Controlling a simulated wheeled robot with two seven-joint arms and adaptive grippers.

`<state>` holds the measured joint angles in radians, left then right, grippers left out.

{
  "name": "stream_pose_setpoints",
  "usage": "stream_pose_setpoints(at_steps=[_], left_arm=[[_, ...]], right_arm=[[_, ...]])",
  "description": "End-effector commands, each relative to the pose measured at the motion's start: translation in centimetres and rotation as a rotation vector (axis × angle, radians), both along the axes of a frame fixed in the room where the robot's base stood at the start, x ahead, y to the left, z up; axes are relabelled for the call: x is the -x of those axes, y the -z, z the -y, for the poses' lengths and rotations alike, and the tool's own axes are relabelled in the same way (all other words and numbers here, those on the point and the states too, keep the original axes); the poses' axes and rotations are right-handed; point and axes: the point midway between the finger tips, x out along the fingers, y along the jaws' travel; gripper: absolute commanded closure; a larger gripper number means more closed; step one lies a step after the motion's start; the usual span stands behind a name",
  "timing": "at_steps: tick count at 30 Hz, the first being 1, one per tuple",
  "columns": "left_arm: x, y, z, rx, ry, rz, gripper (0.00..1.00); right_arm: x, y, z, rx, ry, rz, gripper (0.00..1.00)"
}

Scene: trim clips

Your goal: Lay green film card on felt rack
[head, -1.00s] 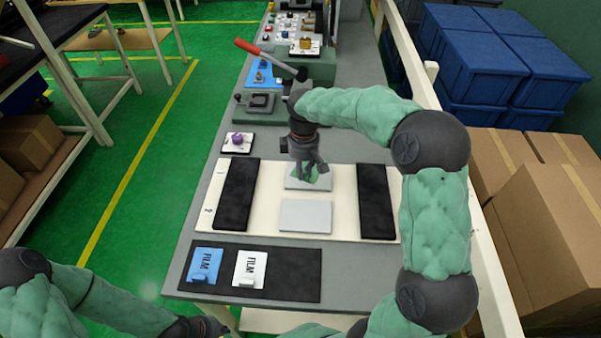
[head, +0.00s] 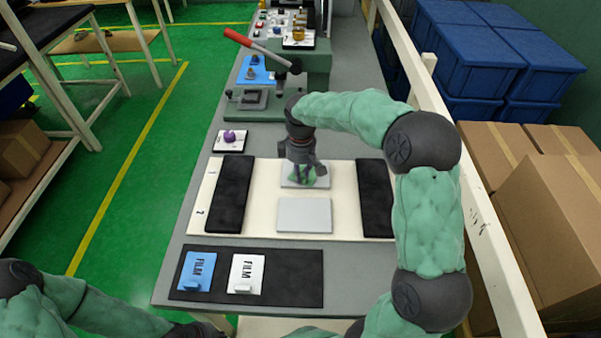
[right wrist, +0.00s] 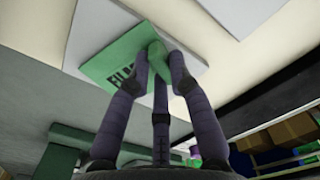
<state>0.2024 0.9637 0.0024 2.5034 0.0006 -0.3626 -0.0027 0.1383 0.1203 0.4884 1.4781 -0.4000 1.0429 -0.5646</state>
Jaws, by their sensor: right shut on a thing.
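The green film card (right wrist: 108,62) lies at the far grey plate (right wrist: 70,15), partly hidden by my fingers. My right gripper (right wrist: 158,72) is shut on the card's raised green tab. In the head view, my right gripper (head: 304,172) reaches down over that plate, with only a bit of green showing below it. I cannot tell whether the card touches the plate. The black felt rack (head: 285,276) lies at the table's front edge, with a blue film card (head: 198,268) and a white film card (head: 246,270) on it. Its right part is bare. My left gripper (head: 195,329) is at the bottom edge, mostly cut off.
A cream board (head: 268,182) carries two black pads (head: 231,194) and a second, empty grey plate (head: 304,215). A small white tile with a purple knob (head: 229,138) lies at its far left. A green press with a red lever (head: 240,40) stands behind.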

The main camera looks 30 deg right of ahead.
Motion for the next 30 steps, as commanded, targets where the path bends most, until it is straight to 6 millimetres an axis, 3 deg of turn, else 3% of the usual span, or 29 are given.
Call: stream_pose_setpoints(at_steps=[3, 4, 6, 19, 30], left_arm=[[0.0, 0.1, 0.0, 0.000, 0.000, 0.000, 1.00], [0.0, 0.1, 0.0, 0.000, 0.000, 0.000, 1.00], [0.0, 0.1, 0.0, 0.000, 0.000, 0.000, 1.00], [0.0, -0.2, 0.0, 0.000, 0.000, 0.000, 1.00], [0.0, -2.4, 0.0, 0.000, 0.000, 0.000, 1.00]], right_arm=[[0.0, 0.4, 0.0, 0.000, 0.000, -0.001, 1.00], [0.0, 0.3, 0.0, 0.000, 0.000, 0.000, 0.71], [0.0, 0.3, 0.0, 0.000, 0.000, -0.001, 0.55], [0.0, -0.4, 0.0, 0.000, 0.000, 0.000, 0.55], [-0.1, -7.3, 0.0, 0.001, -0.001, 0.002, 0.55]])
